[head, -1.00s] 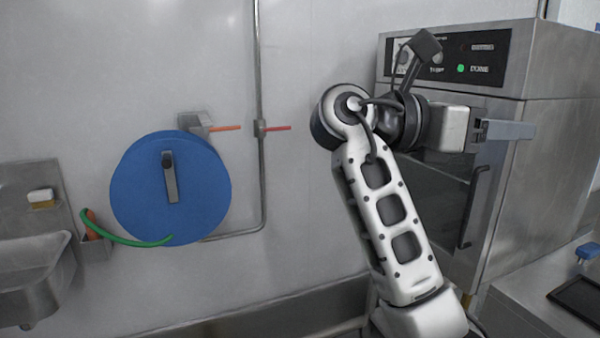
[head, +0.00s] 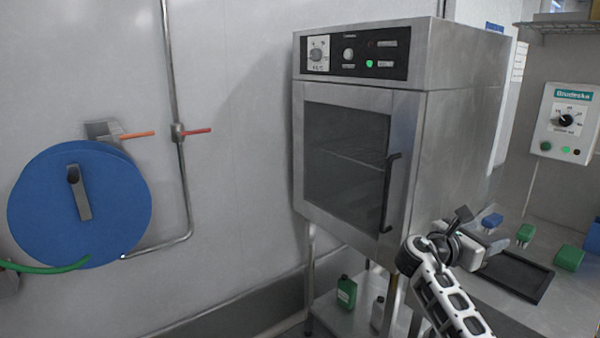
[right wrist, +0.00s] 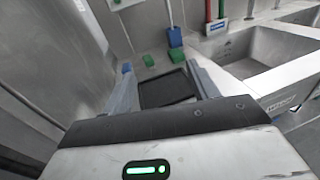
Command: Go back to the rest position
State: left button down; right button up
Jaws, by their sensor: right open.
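My right gripper (head: 497,246) is low at the right of the head view, in front of the steel counter (head: 560,310). In the right wrist view the right gripper (right wrist: 165,84) shows two grey fingers apart with nothing between them. A dark tray (head: 515,275) lies on the counter just beyond the gripper; it shows between the fingers in the right wrist view (right wrist: 167,89). My left gripper is not in view.
A steel oven (head: 345,150) with its door shut stands left of my arm. Green and blue blocks (head: 569,258) sit on the counter. A control box (head: 567,122) hangs at right. A blue hose reel (head: 110,205) is on the wall. A green bottle (head: 346,292) stands below the oven.

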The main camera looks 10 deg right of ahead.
jog(key=w+a+f+m+t+y, duration=0.3)
jog(key=w+t+y, duration=0.1)
jog(key=w+t, duration=0.25)
jog(key=w+a+m+t+y, duration=0.85)
jog(key=a+m+y, duration=0.25)
jog(key=a+m, duration=0.3)
jog(key=s+a+f+n+g+y, duration=0.1)
jog(key=s+a+f+g+y, duration=0.1)
jog(key=s+a+f, duration=0.55)
jog(key=s+a+f+g+y, duration=0.15)
jog(key=s+a+f, duration=0.25)
jog(key=s+f, duration=0.6)
jog(key=s+a+f+g, duration=0.1)
jog(key=s+a+f, duration=0.1)
jog(key=s, duration=0.4)
jog(key=s+a+f+g+y, duration=0.1)
jog(key=s+a+f, duration=0.2)
jog(key=s, duration=0.4)
jog(key=s+a+f+g, duration=0.2)
jog(key=s, duration=0.5)
jog(key=shift+a+f+m, duration=0.3)
jog(key=shift+a+m, duration=0.05)
jog(key=shift+m, duration=0.05)
jog(key=shift+y, duration=0.25)
